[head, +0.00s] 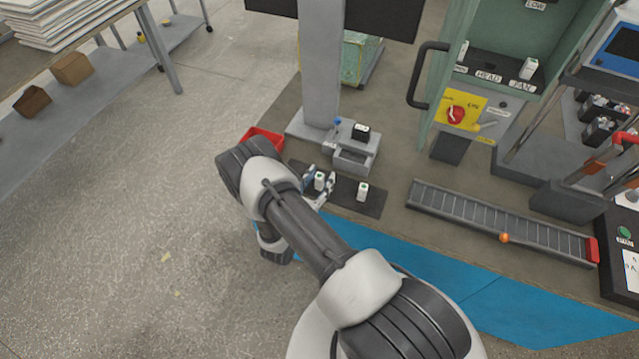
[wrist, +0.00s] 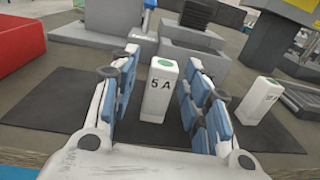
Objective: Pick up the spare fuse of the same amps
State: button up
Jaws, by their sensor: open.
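A white block-shaped fuse (wrist: 160,88) marked "5 A", with a green dot on top, stands upright on a black mat (wrist: 50,105). My gripper (wrist: 160,100) is open, with its blue-padded fingers on either side of this fuse; I cannot tell whether they touch it. In the head view the fuse (head: 320,180) shows between my fingers (head: 318,186). A second white fuse (wrist: 258,100) with a green top stands to the right on the mat, its marking not readable; the head view shows it too (head: 362,191). More white fuses stand in the green cabinet (head: 528,68), by labels including "HEAD" and "FAN".
A red bin (head: 262,138) stands left of the mat. A roller conveyor (head: 495,220) lies to the right. The floor at left is mostly clear.

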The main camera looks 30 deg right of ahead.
jog(key=shift+c, duration=0.5)
grip_shut()
